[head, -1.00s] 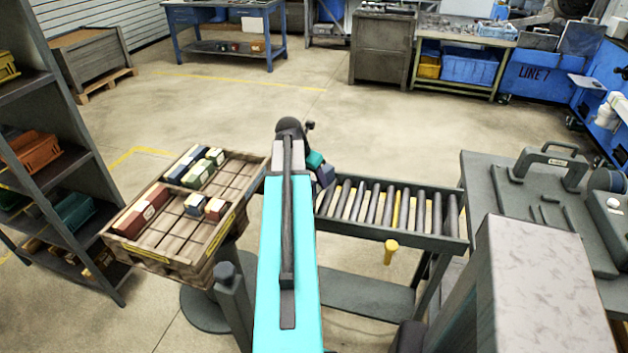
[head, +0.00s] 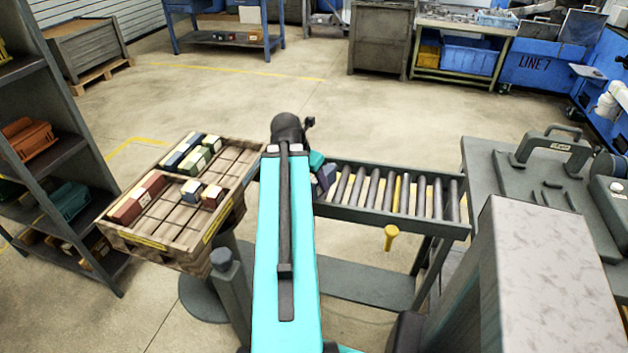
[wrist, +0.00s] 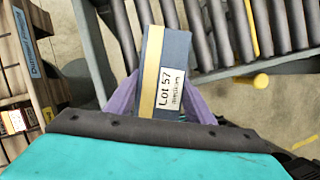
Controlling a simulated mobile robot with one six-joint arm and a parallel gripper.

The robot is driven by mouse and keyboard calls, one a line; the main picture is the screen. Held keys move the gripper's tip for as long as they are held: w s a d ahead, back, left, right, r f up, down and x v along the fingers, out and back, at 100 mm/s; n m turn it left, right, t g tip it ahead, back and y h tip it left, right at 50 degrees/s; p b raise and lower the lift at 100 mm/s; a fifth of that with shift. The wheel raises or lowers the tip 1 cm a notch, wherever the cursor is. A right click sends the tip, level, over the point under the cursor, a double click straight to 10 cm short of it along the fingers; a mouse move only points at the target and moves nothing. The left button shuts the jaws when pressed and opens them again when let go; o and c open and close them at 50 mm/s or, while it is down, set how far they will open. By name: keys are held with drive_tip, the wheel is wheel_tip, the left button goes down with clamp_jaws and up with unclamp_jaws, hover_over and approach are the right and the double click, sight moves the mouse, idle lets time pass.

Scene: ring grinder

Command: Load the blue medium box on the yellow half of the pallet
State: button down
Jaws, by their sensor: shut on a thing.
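The blue medium box (wrist: 172,72) is in my gripper (wrist: 158,98) in the wrist view. It has a yellow stripe and a white label reading "Lot 57" and "medium". The purple fingers are shut on its two sides. In the head view, my arm hides most of the gripper, and a small dark bluish part (head: 325,178) shows beside the conveyor's left end. The wooden pallet (head: 165,258) stands left of my arm, with slatted compartments and yellow strips on its near edges. In the wrist view, the pallet's side (wrist: 40,60) shows at the left, apart from the box.
Several red, blue and green boxes (head: 195,158) sit on the pallet, at its back and front left. A roller conveyor (head: 390,195) with a yellow knob (head: 390,236) stands to the right. A dark shelf (head: 62,170) is at far left, a grey workbench (head: 490,175) at right.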

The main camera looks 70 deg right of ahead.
sight(315, 190)
drive_tip(key=b, duration=0.4)
drive_tip(key=shift+s+a+f+b, duration=0.15)
drive_tip(key=shift+a+b, duration=0.15)
drive_tip(key=shift+b, duration=0.05)
drive_tip(key=a+b, duration=0.1)
drive_tip(key=b, duration=0.3)
drive_tip(key=shift+s, duration=0.2)
drive_tip(key=shift+s+a+b, duration=0.15)
drive_tip(key=shift+a+b, duration=0.2)
drive_tip(key=shift+b, duration=0.75)
drive_tip(key=shift+s+a+r+b, duration=0.25)
drive_tip(key=shift+a+b, duration=0.35)
drive_tip(key=shift+b, duration=0.15)
drive_tip(key=shift+s+a+r+b, duration=0.1)
drive_tip(key=shift+s+a+b, duration=0.1)
drive_tip(key=shift+a+b, duration=0.5)
drive_tip(key=shift+d, duration=0.1)
